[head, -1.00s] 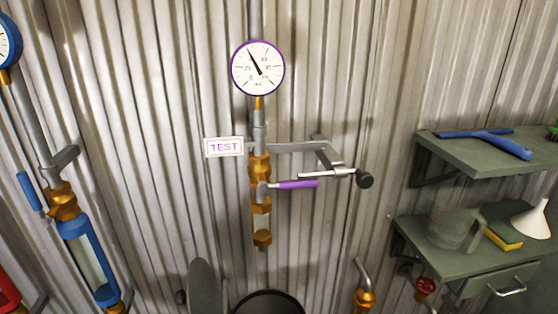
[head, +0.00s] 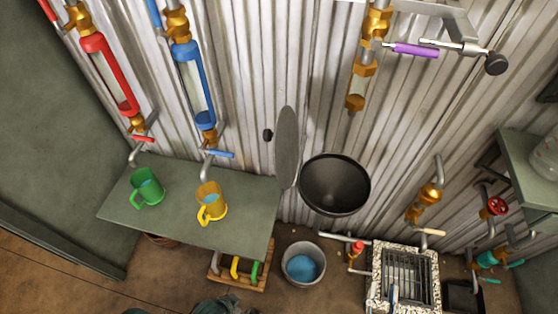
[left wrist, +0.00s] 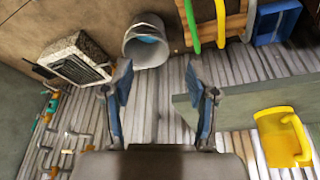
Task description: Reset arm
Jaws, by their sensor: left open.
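My left gripper (left wrist: 158,82) shows in the left wrist view with its two blue-padded fingers spread apart. Nothing is between them. A dark grey-green shape at the bottom edge of the head view may be part of my arm; I cannot tell. My right gripper is not in view. On the wall in the head view, a purple-handled lever (head: 414,50) sits on the brass test pipe (head: 361,85). Beside it, a grey arm (head: 455,25) carries a rod with a black knob (head: 496,64).
A grey shelf (head: 240,235) holds a green mug (head: 147,187) and a yellow mug (head: 211,203). A black bowl (head: 335,184) is on the wall. A bucket (head: 303,263), a hose rack (head: 217,270) and a grated drain box (head: 376,275) stand below.

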